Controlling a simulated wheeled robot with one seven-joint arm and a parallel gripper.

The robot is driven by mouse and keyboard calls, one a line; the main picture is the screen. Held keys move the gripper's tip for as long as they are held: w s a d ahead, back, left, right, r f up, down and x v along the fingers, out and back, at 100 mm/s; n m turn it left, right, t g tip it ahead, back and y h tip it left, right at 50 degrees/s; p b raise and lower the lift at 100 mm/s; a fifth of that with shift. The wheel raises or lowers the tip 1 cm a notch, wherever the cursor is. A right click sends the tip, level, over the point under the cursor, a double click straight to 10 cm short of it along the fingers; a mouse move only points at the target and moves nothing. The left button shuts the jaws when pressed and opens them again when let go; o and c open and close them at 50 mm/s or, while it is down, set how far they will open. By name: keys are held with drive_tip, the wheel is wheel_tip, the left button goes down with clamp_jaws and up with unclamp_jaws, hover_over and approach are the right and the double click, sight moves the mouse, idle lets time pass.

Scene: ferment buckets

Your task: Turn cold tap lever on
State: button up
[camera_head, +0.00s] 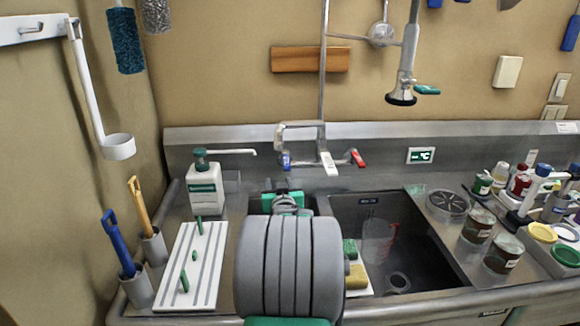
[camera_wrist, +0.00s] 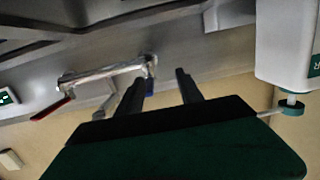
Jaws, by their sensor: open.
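The cold tap lever (camera_head: 286,160) is blue and sits at the left end of the wall-mounted mixer tap (camera_head: 300,125). A red lever (camera_head: 357,158) is at its right end. In the wrist view, which is upside down, the blue lever (camera_wrist: 149,88) shows close beside the left finger, partly hidden, and the red lever (camera_wrist: 50,109) is off to the left. My gripper (camera_wrist: 160,78) is open and empty, its fingers pointing towards the tap. I cannot tell whether a finger touches the blue lever. In the head view my arm hides the fingertips.
A white soap bottle (camera_head: 205,188) stands left of the tap and shows close to my gripper in the wrist view (camera_wrist: 285,45). A white drying rack (camera_head: 205,262) lies at left. The sink (camera_head: 430,250) is at right, with jars (camera_head: 503,254) beyond it.

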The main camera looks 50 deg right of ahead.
sight(286, 160)
drive_tip(key=shift+m+h, duration=0.3)
drive_tip(key=shift+h, duration=0.6)
drive_tip(key=d+r, duration=0.1)
drive_tip(key=d, duration=0.1)
drive_tip(key=d+r, duration=0.1)
drive_tip(key=d, duration=0.1)
drive_tip(key=shift+s+r, duration=0.15)
drive_tip(key=shift+r, duration=0.05)
drive_tip(key=p+x, duration=0.1)
drive_tip(key=x, duration=0.6)
drive_tip(key=shift+d+r, duration=0.1)
drive_tip(key=shift+r, duration=0.05)
clamp_jaws()
